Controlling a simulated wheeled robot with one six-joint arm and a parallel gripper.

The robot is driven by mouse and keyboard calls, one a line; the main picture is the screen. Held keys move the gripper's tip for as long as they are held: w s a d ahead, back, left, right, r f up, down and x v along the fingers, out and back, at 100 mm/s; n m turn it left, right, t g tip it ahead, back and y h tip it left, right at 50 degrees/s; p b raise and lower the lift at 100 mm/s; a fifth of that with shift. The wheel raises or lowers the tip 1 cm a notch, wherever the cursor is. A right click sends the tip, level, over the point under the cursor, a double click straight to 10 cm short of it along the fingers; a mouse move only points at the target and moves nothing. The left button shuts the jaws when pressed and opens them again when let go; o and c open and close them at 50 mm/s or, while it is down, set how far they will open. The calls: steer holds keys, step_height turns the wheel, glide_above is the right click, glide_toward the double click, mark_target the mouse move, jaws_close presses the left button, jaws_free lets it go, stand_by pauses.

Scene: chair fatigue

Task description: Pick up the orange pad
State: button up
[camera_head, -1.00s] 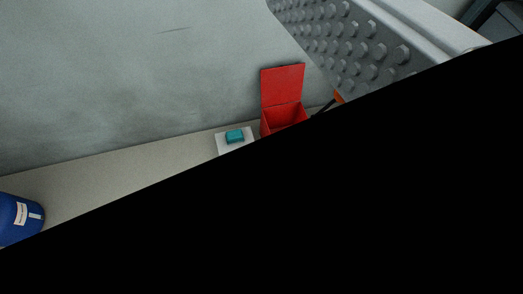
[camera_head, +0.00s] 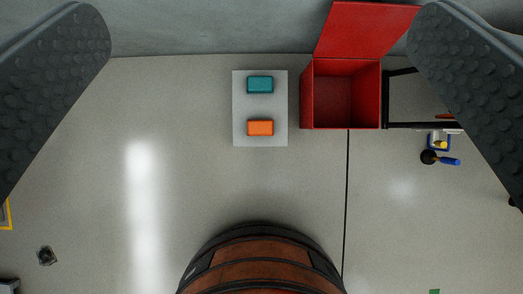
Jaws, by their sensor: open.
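The orange pad (camera_head: 260,128) is a small block lying on the near half of a pale grey plate (camera_head: 240,108) on the floor. A teal pad (camera_head: 260,84) lies on the same plate, farther off and apart from it. My gripper (camera_head: 260,100) shows as two dark studded fingers at the left and right edges of the picture. They are wide open with nothing between them. The plate and both pads appear in the gap between the fingers, well below them.
An open red box (camera_head: 340,96) with its lid up stands right of the plate. A brown barrel (camera_head: 262,262) stands at the bottom centre. A dark frame and small tools (camera_head: 440,150) are at the right. The floor left of the plate is mostly clear, with a grey wall behind.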

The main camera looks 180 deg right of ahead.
steer(key=w+f+g, duration=0.2)
steer(key=w+f, duration=0.2)
steer(key=f, duration=0.9)
steer(key=g, duration=0.7)
glide_above(260, 128)
step_height(260, 128, down, 38)
step_height(260, 128, down, 17)
steer(key=shift+f, duration=0.1)
steer(key=c, duration=0.9)
